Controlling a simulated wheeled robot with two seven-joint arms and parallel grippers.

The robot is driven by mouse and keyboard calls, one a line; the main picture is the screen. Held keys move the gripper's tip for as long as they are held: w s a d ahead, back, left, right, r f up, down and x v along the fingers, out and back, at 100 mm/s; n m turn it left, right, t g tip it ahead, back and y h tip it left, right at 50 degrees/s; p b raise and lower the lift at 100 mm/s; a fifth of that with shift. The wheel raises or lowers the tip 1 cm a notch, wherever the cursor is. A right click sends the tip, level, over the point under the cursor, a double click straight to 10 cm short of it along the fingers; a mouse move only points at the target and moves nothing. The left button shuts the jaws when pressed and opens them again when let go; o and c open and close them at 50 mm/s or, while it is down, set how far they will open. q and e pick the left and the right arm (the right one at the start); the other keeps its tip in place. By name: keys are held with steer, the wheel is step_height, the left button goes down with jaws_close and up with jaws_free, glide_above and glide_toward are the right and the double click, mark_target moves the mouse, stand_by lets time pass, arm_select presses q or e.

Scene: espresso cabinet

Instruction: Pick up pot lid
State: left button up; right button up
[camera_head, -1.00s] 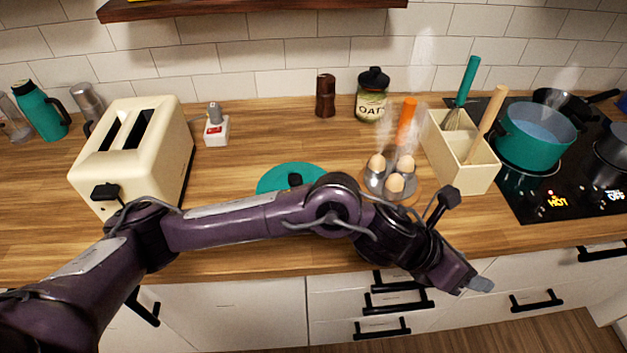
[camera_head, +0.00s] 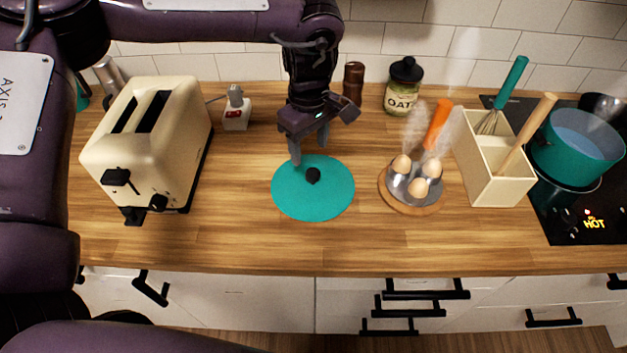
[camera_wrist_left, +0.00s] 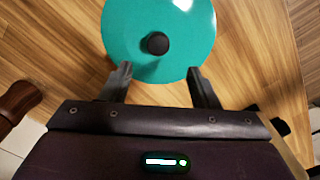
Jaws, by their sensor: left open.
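The pot lid (camera_head: 330,197) is a flat teal disc with a black knob (camera_head: 313,175), lying on the wooden counter between the toaster and the egg holder. My left gripper (camera_head: 309,153) points down above the lid's back edge, behind the knob. Its fingers are apart with nothing between them. In the left wrist view the lid (camera_wrist_left: 185,25) lies ahead of the two open fingertips (camera_wrist_left: 158,75), with its knob (camera_wrist_left: 158,43) roughly centred between them and a little beyond. My right gripper is not in view.
A cream toaster (camera_head: 150,140) stands left of the lid. A steaming egg holder (camera_head: 415,187) stands to its right, then a utensil box (camera_head: 495,170) and a teal pot (camera_head: 575,150) on a stove marked HOT. A pepper mill (camera_head: 353,83) and an oat jar (camera_head: 403,88) stand behind. Counter in front is clear.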

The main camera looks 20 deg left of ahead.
mark_target(313, 172)
arm_select(q)
steer(key=f, duration=0.2)
steer(key=f+p, duration=0.2)
steer(key=f, duration=0.1)
steer(key=shift+d+f, duration=0.3)
steer(key=shift+d, duration=0.05)
steer(key=shift+f, duration=0.4)
steer(key=shift+c, duration=0.2)
jaws_close()
